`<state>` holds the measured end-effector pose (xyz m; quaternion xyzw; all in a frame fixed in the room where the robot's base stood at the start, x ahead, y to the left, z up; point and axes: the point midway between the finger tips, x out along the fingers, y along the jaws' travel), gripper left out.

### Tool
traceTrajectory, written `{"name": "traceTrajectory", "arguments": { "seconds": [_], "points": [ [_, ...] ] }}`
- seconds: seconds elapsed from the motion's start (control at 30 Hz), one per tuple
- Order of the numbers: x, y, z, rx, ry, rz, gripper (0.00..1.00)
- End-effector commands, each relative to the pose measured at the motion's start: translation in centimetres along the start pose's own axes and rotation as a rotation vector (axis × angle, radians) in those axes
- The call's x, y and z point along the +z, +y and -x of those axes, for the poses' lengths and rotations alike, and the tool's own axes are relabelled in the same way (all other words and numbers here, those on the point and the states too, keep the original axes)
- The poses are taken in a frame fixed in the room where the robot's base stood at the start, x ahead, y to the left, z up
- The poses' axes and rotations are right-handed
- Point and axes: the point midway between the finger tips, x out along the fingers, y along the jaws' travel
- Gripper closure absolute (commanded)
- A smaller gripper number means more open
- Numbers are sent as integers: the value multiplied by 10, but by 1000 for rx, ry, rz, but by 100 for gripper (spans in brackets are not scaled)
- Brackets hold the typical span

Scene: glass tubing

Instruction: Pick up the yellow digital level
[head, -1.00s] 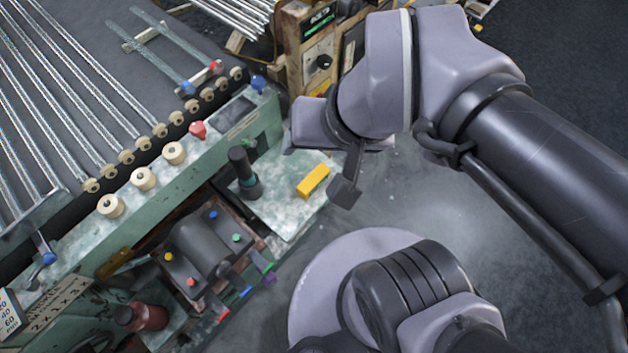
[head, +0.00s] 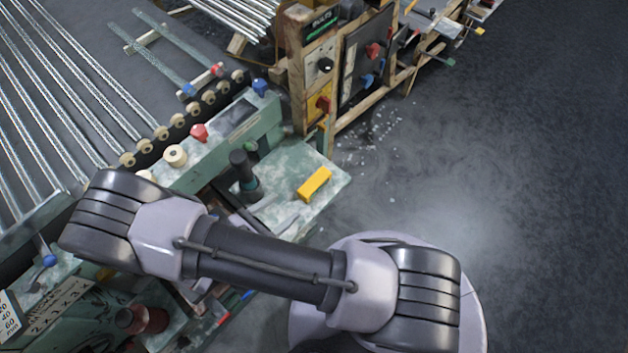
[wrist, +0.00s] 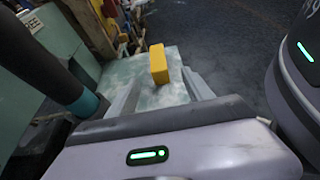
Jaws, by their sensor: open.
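The yellow digital level (head: 314,184) is a small yellow block on the pale, stained shelf (head: 335,180) at the machine's side. My gripper (wrist: 161,88) is open and empty, with one finger on each side of the line toward the level. The level is apart from the fingers.
A dark cylindrical tool with a teal band (head: 245,175) stands left of the level; it looms close at left in the wrist view (wrist: 80,100). A wooden rack with switches (head: 335,70) stands behind the shelf. The floor to the right is clear.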

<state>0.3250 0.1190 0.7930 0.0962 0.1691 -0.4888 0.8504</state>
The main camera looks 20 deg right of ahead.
Motion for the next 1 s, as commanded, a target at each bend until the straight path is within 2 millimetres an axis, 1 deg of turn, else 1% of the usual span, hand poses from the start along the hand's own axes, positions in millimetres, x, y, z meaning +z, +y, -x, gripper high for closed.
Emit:
{"name": "traceTrajectory", "arguments": {
  "seconds": [0.03,0.1,0.2,0.37,0.5,0.63,0.83,0.87,1.0],
  "points": [
    [-4,-1,-18,-6,-1,0,40],
    [-4,-1,-38,-7,-1,-2,40],
    [-3,-1,-58,-5,0,-2,40],
    [-2,1,-78,-5,1,-3,40],
    [-1,4,-107,-8,1,-5,40],
    [1,4,-122,-5,1,-3,40],
    [3,5,-122,-3,1,-3,40],
    [3,4,-122,-3,1,-3,44],
    [3,5,-122,-3,1,-3,71]
  ]
}}
